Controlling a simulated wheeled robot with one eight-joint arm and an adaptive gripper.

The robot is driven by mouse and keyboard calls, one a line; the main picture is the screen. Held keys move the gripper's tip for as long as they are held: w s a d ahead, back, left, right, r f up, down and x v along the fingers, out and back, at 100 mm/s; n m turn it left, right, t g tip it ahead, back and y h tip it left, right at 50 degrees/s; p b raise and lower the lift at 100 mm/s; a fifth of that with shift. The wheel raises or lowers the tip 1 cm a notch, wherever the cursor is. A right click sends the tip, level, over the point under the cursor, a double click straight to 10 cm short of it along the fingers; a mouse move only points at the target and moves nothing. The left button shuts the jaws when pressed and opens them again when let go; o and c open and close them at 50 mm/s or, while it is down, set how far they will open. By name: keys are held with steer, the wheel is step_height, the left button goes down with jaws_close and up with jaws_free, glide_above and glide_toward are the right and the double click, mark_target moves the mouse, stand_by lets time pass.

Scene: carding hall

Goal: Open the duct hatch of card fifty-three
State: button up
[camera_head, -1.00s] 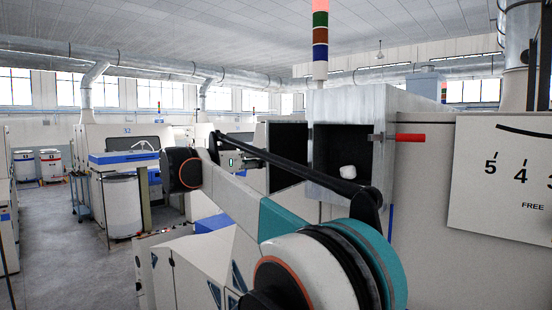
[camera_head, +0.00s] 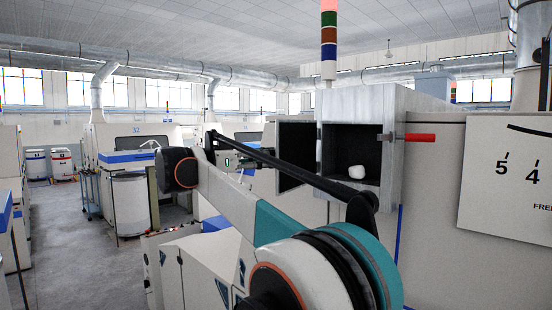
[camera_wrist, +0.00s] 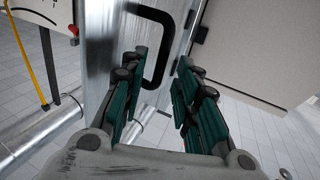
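The duct hatch (camera_head: 296,150) stands swung open to the left of the grey metal duct box (camera_head: 360,103), its dark inner face showing. A white lump (camera_head: 357,171) lies inside the dark opening. A red-handled latch (camera_head: 415,137) juts from the box's right edge. In the wrist view a black bar handle (camera_wrist: 166,50) stands on a shiny metal panel (camera_wrist: 105,45), seemingly the hatch's outer face. My gripper (camera_wrist: 162,58) is open, its green-padded fingers apart, with the handle's lower part showing between the fingertips. I see no clear contact. In the head view my gripper is partly hidden by my arm.
A white dial panel (camera_head: 510,180) is on the machine at right. Card 52 (camera_head: 130,140) with a white can (camera_head: 131,205) stands at left. An open aisle floor (camera_head: 75,250) runs at far left. A pipe (camera_wrist: 40,130) shows low in the wrist view.

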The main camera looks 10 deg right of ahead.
steer(key=v, duration=0.9)
steer(key=shift+a, duration=0.1)
